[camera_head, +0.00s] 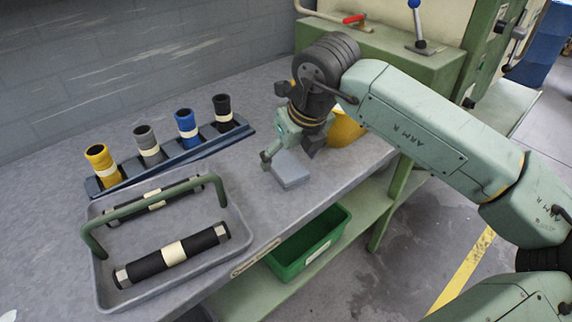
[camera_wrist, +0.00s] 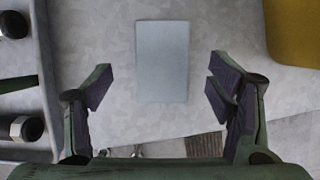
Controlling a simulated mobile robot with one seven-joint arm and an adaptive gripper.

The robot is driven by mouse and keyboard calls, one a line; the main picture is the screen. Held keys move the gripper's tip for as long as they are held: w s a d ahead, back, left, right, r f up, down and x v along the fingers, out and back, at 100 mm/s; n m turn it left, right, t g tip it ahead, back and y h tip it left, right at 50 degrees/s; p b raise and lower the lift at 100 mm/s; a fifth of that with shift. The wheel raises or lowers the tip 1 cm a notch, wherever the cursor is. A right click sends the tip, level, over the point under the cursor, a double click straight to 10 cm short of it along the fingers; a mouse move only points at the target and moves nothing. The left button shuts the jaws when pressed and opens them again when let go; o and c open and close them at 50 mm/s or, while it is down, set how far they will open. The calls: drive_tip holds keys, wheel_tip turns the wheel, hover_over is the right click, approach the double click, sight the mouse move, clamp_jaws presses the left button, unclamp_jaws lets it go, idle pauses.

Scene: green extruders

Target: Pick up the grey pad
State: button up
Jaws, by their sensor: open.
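The grey pad (camera_head: 291,169) is a small flat rectangular block lying on the workbench near its front edge. In the wrist view the pad (camera_wrist: 162,61) lies a little beyond the fingertips, roughly midway between them. My gripper (camera_head: 289,159) is over the bench at the pad, pointing down. In the wrist view my gripper (camera_wrist: 160,90) is open, with dark pads on both fingers and nothing between them. The pad looks apart from both fingers there; the exact height of the fingers above it is hard to tell.
A grey tray (camera_head: 236,239) with a green handle and dark cylinders stands left of the pad. A blue rack (camera_head: 176,160) with several coloured cylinders is behind it. A yellow container (camera_head: 346,128) is close to my gripper. A green bin (camera_head: 310,243) sits on the lower shelf.

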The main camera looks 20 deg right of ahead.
sight(287, 165)
drive_tip(key=x, duration=0.3)
drive_tip(key=shift+d+f+p, duration=0.1)
drive_tip(key=shift+f+p, duration=0.05)
drive_tip(key=shift+p, duration=0.2)
drive_tip(key=shift+f+b, duration=0.2)
drive_tip(key=shift+b, duration=0.55)
idle(0.5)
drive_tip(key=c, duration=1.2)
